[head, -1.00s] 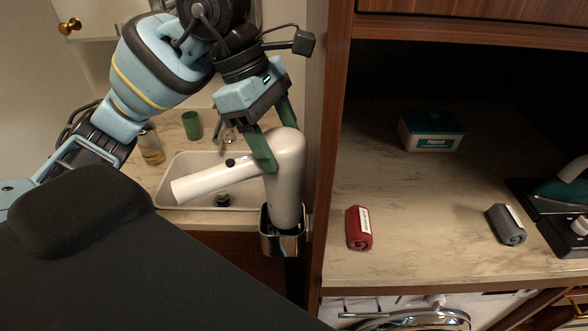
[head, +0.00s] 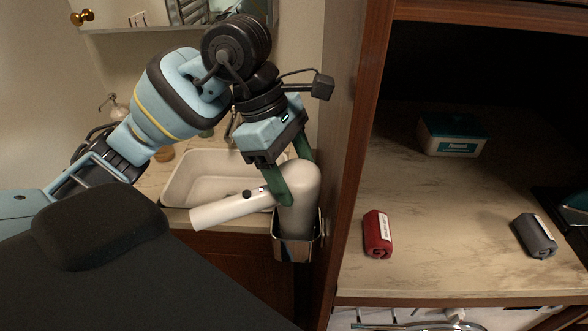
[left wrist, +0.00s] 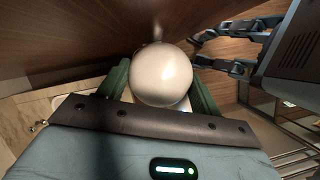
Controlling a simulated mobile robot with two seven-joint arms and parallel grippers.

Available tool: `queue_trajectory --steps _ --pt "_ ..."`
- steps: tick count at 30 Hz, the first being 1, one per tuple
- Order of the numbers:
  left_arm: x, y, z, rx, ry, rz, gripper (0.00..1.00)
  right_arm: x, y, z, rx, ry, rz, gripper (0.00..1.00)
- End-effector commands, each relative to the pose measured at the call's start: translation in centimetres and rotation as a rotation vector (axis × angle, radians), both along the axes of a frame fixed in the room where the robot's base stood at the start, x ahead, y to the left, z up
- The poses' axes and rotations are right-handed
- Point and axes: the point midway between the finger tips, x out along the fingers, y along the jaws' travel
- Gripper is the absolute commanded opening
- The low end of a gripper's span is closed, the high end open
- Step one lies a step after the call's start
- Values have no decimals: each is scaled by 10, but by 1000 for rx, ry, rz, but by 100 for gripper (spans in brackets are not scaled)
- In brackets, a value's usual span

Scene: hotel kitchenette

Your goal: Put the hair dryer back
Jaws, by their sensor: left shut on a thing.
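The white hair dryer (head: 298,190) stands with its thick body upright and its slimmer part (head: 225,209) sticking out to the left. Its lower end is inside the shiny metal holder (head: 293,249) on the side of the wooden cabinet. How deep it sits, and whether it touches the bottom, is hidden. My left gripper (head: 295,190) is shut on the dryer, with green fingers on either side of its body near the top. In the left wrist view, the dryer's rounded end (left wrist: 161,76) shows between the fingers.
A sink (head: 190,178) in the counter lies behind and left of the dryer. The cabinet's upright panel (head: 350,150) stands close on the right. Its shelf holds a red roll (head: 377,235), a grey roll (head: 534,236) and a teal-lidded box (head: 452,134).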

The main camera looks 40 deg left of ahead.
Motion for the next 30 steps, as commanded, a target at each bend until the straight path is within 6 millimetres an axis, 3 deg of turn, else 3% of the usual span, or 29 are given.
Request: queue_trajectory --steps 5,6,11,23,30 --pt "0 0 -2 -1 0 0 10 4 -1 0 -1 -6 -2 36" --pt "0 0 -3 0 1 0 66 3 -1 0 0 -5 -2 36" --pt "0 0 -2 0 0 0 86 3 0 0 1 -5 -4 36" --pt "0 2 6 0 -3 1 86 4 0 1 1 -7 -5 36" --pt "-3 17 44 0 -6 2 86 5 0 3 -1 -11 -3 36"
